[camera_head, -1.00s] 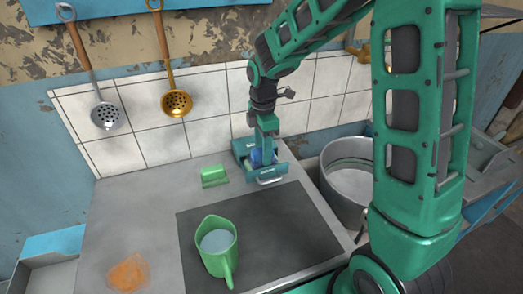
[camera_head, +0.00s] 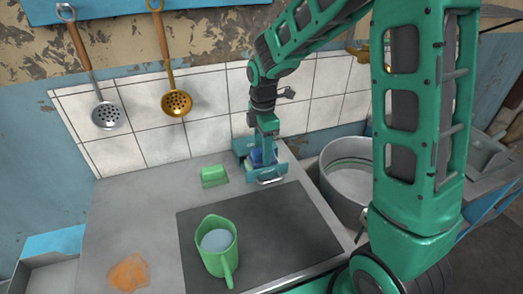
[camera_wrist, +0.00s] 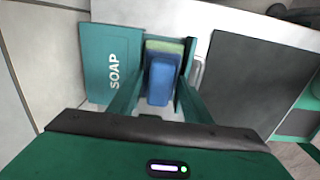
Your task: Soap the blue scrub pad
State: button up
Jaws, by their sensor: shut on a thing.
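The blue scrub pad (camera_wrist: 160,80) is between the two fingers of my gripper (camera_wrist: 155,100) in the wrist view, and the fingers are shut on it. A pale green strip (camera_wrist: 165,46) shows at its far edge; I cannot tell whether it is part of the pad or a separate thing. The pad is at the open drawer (camera_head: 268,177) of a teal box (camera_head: 242,146) by the tiled wall. The box's top reads SOAP in the wrist view (camera_wrist: 100,68). In the head view, my gripper (camera_head: 263,157) points down and hides most of the pad (camera_head: 257,156).
A green block (camera_head: 214,176) lies left of the soap box. A green jug (camera_head: 217,258) with pale liquid stands on the dark cooktop (camera_head: 275,225). An orange stain (camera_head: 128,272) is on the counter at front left. A metal pot (camera_head: 348,180) is at right. Two skimmers hang on the wall.

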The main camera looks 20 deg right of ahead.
jog(key=shift+s, duration=0.1)
jog(key=shift+r, duration=3.45)
